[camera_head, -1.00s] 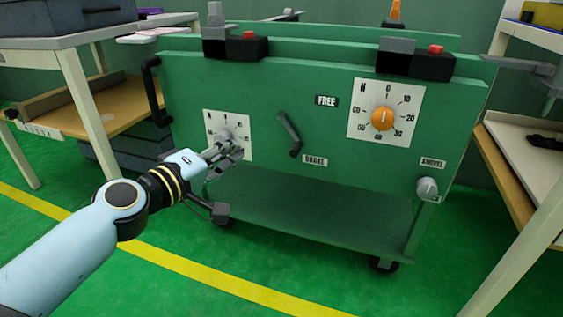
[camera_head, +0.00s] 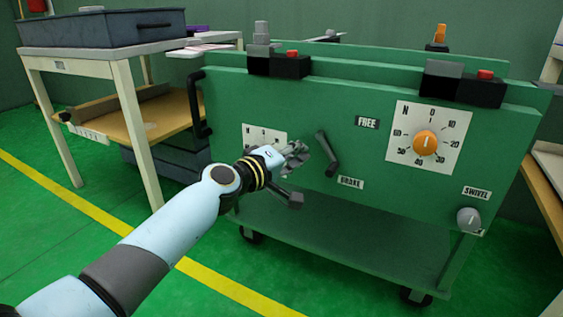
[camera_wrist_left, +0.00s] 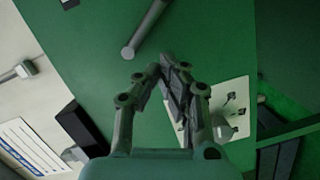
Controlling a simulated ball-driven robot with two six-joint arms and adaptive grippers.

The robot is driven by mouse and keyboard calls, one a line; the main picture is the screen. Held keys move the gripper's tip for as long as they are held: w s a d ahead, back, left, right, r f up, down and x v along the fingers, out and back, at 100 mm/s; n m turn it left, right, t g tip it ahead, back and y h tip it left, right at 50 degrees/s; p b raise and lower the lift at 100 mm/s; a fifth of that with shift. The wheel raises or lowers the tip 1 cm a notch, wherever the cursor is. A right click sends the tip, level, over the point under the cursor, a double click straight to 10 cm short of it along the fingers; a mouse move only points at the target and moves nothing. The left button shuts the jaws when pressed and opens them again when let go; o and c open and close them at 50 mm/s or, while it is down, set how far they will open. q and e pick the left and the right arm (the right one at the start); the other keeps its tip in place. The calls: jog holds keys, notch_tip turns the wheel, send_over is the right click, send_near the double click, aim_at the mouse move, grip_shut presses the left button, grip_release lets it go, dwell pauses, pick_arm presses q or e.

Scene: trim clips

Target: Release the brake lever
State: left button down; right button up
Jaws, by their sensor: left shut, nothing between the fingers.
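The brake lever (camera_head: 326,153) is a dark grey bar on the green cart panel, between the FREE label (camera_head: 367,122) above right and the BRAKE label (camera_head: 351,183) below. It slants from upper left to lower right. My left gripper (camera_head: 303,152) is shut and empty, just left of the lever in the head view. In the left wrist view the lever (camera_wrist_left: 146,30) shows a round end beyond the shut fingertips (camera_wrist_left: 165,68), with a gap between them in the picture. Contact cannot be told for sure. My right gripper is not in view.
A white dial plate (camera_head: 258,136) is partly hidden behind my left gripper. An orange dial (camera_head: 426,143) and a SWIVEL knob (camera_head: 469,219) are on the panel's right. A black handle (camera_head: 196,103) is at its left edge. A table (camera_head: 125,50) stands left.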

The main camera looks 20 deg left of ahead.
pick_arm(q)
jog(key=shift+d+f, duration=0.3)
jog(key=shift+d, duration=0.35)
jog(key=shift+d+f, duration=0.3)
jog(key=shift+d, duration=0.3)
jog(key=shift+d+f+b, duration=0.15)
jog(key=shift+d+b, duration=0.15)
jog(key=shift+d, duration=0.3)
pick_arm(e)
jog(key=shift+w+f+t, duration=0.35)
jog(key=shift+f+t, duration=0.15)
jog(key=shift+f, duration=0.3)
pick_arm(q)
jog(key=shift+d+n+b, duration=0.15)
jog(key=shift+n+b, duration=0.15)
jog(key=shift+n, duration=0.1)
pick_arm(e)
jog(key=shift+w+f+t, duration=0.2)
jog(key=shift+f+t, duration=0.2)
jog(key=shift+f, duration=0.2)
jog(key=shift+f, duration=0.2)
